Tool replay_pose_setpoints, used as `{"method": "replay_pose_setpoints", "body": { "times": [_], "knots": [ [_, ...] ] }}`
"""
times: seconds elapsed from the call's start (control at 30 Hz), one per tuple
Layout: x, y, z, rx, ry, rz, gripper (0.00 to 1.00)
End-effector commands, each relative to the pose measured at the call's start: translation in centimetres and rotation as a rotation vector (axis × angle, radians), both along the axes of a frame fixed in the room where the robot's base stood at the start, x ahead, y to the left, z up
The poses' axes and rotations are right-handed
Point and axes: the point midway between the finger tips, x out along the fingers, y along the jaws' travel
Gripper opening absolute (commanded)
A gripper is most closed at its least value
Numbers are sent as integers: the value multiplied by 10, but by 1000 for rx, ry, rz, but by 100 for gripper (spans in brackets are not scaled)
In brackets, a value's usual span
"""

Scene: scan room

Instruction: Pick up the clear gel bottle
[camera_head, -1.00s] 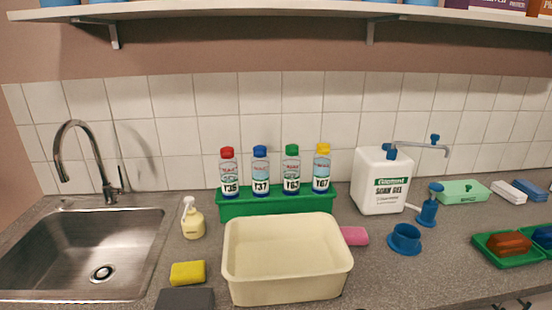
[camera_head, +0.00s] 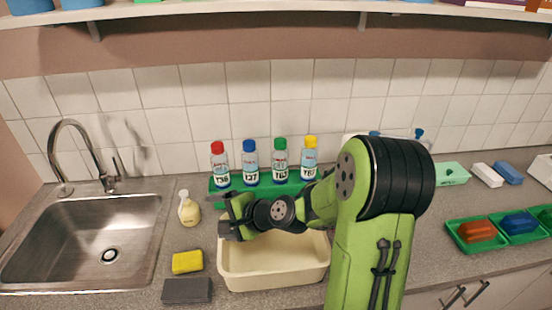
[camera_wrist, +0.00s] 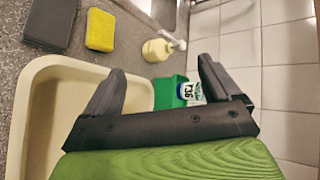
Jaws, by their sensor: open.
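Several clear-looking labelled bottles stand upright in a green rack (camera_head: 216,191): the red-capped Y36 bottle (camera_head: 220,172), blue-capped Y37 bottle (camera_head: 250,172), green-capped Y63 bottle (camera_head: 280,170) and yellow-capped Y67 bottle (camera_head: 309,167). I cannot tell which is the clear gel bottle. The white scan gel jug is almost wholly hidden behind my arm. My gripper (camera_head: 231,217) is open and empty, over the left part of the cream tub, in front of the rack. In the wrist view, the Y36 label (camera_wrist: 190,90) shows beyond the fingers, near the right one.
The cream tub (camera_head: 272,281) lies below my arm. Left of it are a pale pump bottle (camera_head: 188,209), a yellow sponge (camera_head: 187,262), a dark grey block (camera_head: 187,290) and the sink (camera_head: 85,235). Green trays (camera_head: 476,246) with coloured blocks are at right. A shelf (camera_head: 270,16) hangs above.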

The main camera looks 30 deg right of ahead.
Motion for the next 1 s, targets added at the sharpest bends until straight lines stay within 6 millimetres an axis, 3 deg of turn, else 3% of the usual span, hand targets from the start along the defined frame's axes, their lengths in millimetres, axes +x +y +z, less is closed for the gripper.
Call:
{"method": "replay_pose_setpoints", "body": {
  "times": [0.1,0.17,0.2,0.3,0.4,0.5,0.8,1.0],
  "knots": [
    [30,-68,-3,473,-60,-344,90],
    [36,-112,-1,717,-110,-520,90],
    [36,-141,-1,868,-147,-627,90],
    [26,-203,-6,1171,-233,-833,90],
    [15,-236,-11,1330,-286,-937,90],
    [21,-245,-10,1367,-301,-959,90],
    [92,-260,-6,1358,-301,-955,90],
    [118,-267,-9,1357,-299,-956,90]
  ]
}}
